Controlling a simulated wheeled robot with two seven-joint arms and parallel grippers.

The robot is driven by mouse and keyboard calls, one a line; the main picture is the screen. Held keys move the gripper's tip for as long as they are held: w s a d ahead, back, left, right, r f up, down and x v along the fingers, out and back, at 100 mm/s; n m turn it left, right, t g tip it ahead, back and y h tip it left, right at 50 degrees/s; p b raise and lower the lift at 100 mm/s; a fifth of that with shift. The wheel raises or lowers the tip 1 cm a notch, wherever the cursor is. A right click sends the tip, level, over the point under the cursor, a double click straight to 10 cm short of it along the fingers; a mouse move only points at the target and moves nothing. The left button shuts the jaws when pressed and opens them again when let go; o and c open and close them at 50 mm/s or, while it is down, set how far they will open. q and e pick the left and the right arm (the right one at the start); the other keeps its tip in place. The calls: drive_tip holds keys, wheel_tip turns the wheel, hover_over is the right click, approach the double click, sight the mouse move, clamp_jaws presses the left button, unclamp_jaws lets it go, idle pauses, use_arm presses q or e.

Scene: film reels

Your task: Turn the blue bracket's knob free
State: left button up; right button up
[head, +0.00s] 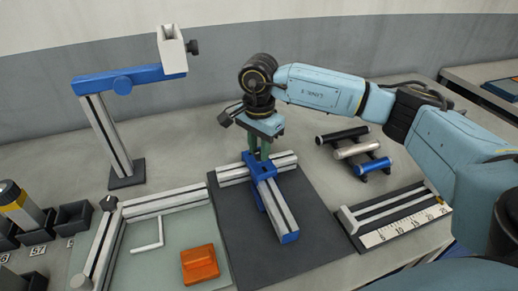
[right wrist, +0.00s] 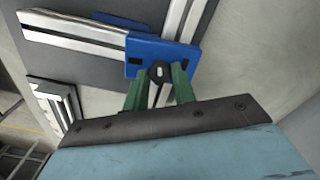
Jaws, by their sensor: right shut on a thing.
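The blue bracket (head: 262,170) sits where two silver rails meet, on the dark mat. One rail (head: 228,174) lies crosswise and the other (head: 281,213) runs toward the front. In the right wrist view the bracket (right wrist: 180,58) has a small black knob (right wrist: 160,72) with a light slot on its face. My right gripper (head: 259,152) comes down on the bracket from above; its green fingers show in the wrist view (right wrist: 160,88). They are shut on the knob, one on each side. In the head view the knob is hidden by the fingers. My left gripper is out of view.
The dark mat (head: 285,262) has free room in front. A stand with a blue arm (head: 120,80) rises at the left. An orange block (head: 200,264) and an L-shaped key (head: 150,240) lie left of the mat. Cylinders (head: 357,149) and a scaled rail (head: 400,228) lie right.

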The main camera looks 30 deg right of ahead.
sight(259, 153)
drive_tip(key=shift+n, duration=0.4)
drive_tip(key=shift+n+b, duration=0.35)
drive_tip(key=shift+n, duration=0.35)
use_arm(q)
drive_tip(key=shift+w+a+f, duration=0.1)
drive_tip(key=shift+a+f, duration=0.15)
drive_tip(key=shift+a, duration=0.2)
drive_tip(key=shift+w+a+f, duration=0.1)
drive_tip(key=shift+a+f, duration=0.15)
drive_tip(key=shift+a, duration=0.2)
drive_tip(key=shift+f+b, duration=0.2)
drive_tip(key=shift+b, duration=0.1)
use_arm(e)
drive_tip(key=shift+n, duration=0.8)
drive_tip(key=o, duration=1)
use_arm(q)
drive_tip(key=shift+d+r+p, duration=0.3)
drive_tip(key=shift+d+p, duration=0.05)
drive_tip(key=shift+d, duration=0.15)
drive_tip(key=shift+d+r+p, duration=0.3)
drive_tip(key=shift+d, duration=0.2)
use_arm(e)
wheel_tip(259, 153, up, 13)
drive_tip(key=shift+r, duration=0.2)
